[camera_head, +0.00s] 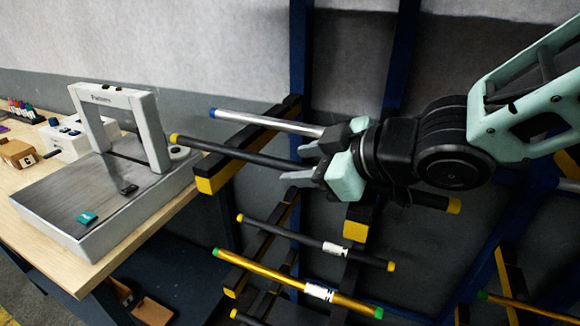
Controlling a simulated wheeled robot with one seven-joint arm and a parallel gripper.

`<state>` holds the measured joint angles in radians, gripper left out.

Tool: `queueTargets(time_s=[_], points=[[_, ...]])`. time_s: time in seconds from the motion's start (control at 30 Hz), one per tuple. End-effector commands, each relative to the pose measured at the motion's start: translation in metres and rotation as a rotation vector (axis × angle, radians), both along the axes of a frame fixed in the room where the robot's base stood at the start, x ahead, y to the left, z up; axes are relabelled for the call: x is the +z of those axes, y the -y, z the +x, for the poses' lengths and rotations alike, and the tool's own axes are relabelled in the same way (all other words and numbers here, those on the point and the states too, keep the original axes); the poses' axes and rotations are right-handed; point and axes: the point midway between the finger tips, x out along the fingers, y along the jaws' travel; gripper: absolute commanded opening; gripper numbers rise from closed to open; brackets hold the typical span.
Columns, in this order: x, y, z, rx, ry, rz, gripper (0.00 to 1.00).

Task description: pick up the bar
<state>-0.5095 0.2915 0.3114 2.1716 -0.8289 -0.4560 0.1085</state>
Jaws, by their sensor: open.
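Several bars lie across the arms of a rack, and the frame does not show which one the task means. A silver bar (265,122) with a blue end cap lies on the upper rack arms; its right part is hidden behind my gripper. A black bar (235,151) with yellow ends lies in front of it, and its middle is hidden by my gripper. My gripper (299,164) is open, its two grey fingertips on either side of the black bar in the picture. I cannot tell whether they touch it.
Lower on the rack lie a black bar (295,237) with a white label and a gold bar (275,280) with green ends. Yellow-tipped rack arms (208,181) jut out nearby. At left, a wooden bench (85,270) bears a grey machine with a white arch (150,135).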

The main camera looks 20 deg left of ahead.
Motion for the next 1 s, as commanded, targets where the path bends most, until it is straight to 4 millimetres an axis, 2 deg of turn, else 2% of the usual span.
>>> queueTargets(time_s=[0.27,0.3,0.43,0.47,1.0], points=[[-0.0028,-0.0048,0.0018,0.0,0.001,0.0,0.44],[-0.0027,-0.0048,0.0017,0.0,0.0,0.0,0.41],[-0.0027,-0.0048,0.0016,0.0,0.0,0.0,0.05],[-0.0027,-0.0048,0.0016,0.0,0.0,0.0,0.0],[-0.0026,-0.0046,0.0015,-0.001,-0.002,0.001,0.0]])
